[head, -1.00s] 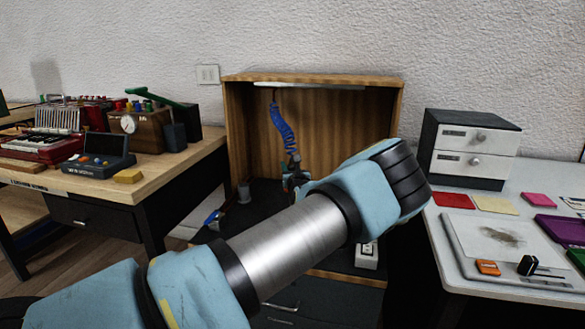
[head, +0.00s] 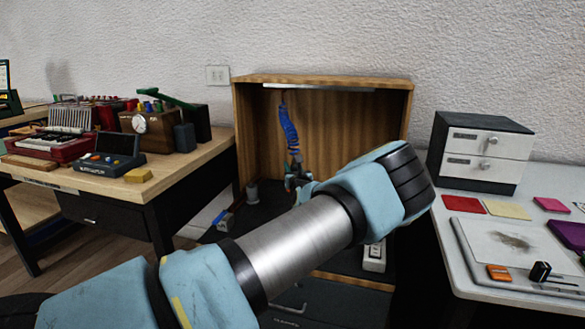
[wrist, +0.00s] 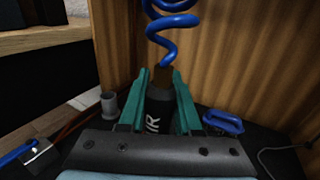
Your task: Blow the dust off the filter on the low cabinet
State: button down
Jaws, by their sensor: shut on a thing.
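My gripper (wrist: 160,78) is shut on a dark air nozzle (wrist: 152,123) with partly visible white letters. A blue coiled hose (wrist: 172,22) rises above it; the hose also hangs in the wooden booth in the head view (head: 289,128). The gripper (head: 296,178) shows there only in part, behind my forearm. A pale flat panel (head: 480,237) with a dark dusty smudge lies on the white-topped cabinet (head: 460,268) at the right; it may be the filter, but I cannot be sure. The gripper is well left of it, inside the booth.
The wooden booth (head: 240,137) has side walls close around the gripper. A grey cup (wrist: 108,105) and a blue-handled item (wrist: 223,122) stand near it. A small drawer unit (head: 480,150) and coloured pads (head: 463,204) share the right cabinet. A cluttered workbench (head: 187,165) is at the left.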

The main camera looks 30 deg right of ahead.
jog(key=shift+r, duration=0.1)
notch_tip(320, 180, up, 6)
jog(key=shift+f+p, duration=0.1)
jog(key=shift+p, duration=1)
jog(key=shift+s, duration=0.1)
